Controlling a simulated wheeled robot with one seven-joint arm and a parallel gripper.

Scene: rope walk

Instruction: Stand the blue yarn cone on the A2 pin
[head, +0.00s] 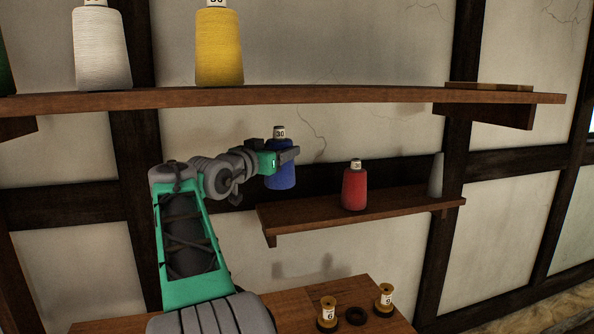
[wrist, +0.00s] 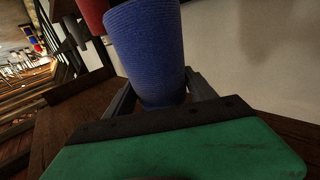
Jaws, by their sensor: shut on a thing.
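My gripper (head: 282,157) is shut on the blue yarn cone (head: 281,178) near its top, where a pale core marked 30 sticks up. In the wrist view the blue cone (wrist: 148,50) stands between the two fingers of my gripper (wrist: 160,95). I cannot make out the A2 pin or any A2 label.
On the lower shelf stand a red cone (head: 355,188) and a slim grey cone-shaped thing (head: 436,175). The upper shelf (head: 330,97) holds a white cone (head: 102,50) and a yellow cone (head: 219,48). Below, a table (head: 290,304) bears two spools and a dark ring (head: 356,316).

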